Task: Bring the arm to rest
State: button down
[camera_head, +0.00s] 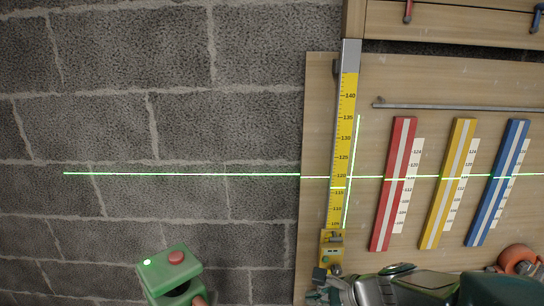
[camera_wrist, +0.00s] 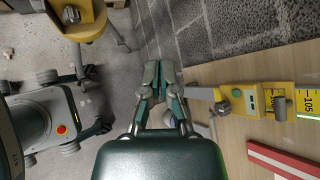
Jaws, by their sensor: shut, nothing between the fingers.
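My gripper (camera_wrist: 162,76) is shut and empty in the wrist view, its two dark green fingertips together. It is in front of the floor and the foot of the block wall. To its right in that view is a yellow clamp-like device (camera_wrist: 240,98) with a grey rod pointing toward the gripper; a gap shows between them. In the head view my arm (camera_head: 385,288) reaches in from the lower right, low in front of the wooden board (camera_head: 400,85). The gripper end is near the yellow device (camera_head: 331,250) there; whether they touch is hidden.
A yellow staff (camera_head: 343,130) and red (camera_head: 393,185), yellow (camera_head: 447,185) and blue (camera_head: 497,185) strips stand on the board, crossed by a green light line. A green box with a red button (camera_head: 172,265) is lower left. An orange reel (camera_head: 517,258) is at right.

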jog(key=s+d+r+n+h, duration=0.3)
jog(key=s+n+h, duration=0.1)
jog(key=s+n, duration=0.3)
jog(key=s+d+r+n+h, duration=0.3)
jog(key=s+n, duration=0.5)
jog(key=n, duration=0.3)
jog(key=shift+s+d+r+h, duration=0.15)
jog(key=shift+d+r+h, duration=0.05)
jog(key=shift+r+h, duration=0.55)
dwell(0.4)
